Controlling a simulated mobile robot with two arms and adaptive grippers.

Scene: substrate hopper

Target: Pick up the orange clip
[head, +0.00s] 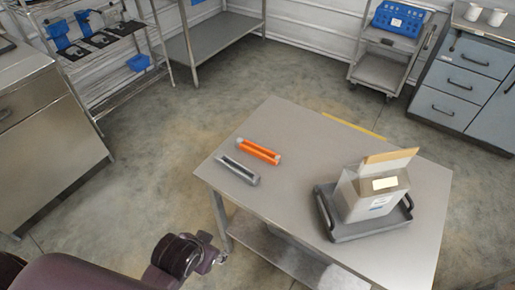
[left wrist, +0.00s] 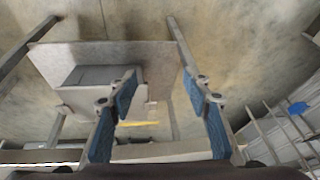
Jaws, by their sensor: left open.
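The orange clip (head: 258,151) lies on the steel table (head: 290,130), near its left edge in the head view. A similar grey clip (head: 238,169) lies beside it, apart from it and nearer the table's left corner. My left arm comes in at the lower left, off the table and short of both clips; its end (head: 205,260) shows only in part there. In the left wrist view my left gripper (left wrist: 165,95) is open, its blue-padded fingers wide apart with nothing between them. I cannot make out the orange clip in that view. My right gripper is not in view.
A dark tray (head: 358,235) on the table's right side holds a grey box-shaped hopper (head: 372,205) with a raised tan lid or panel (head: 389,159). The table's middle is clear. Shelves, a cart (head: 381,72) and cabinets stand around; the floor between is free.

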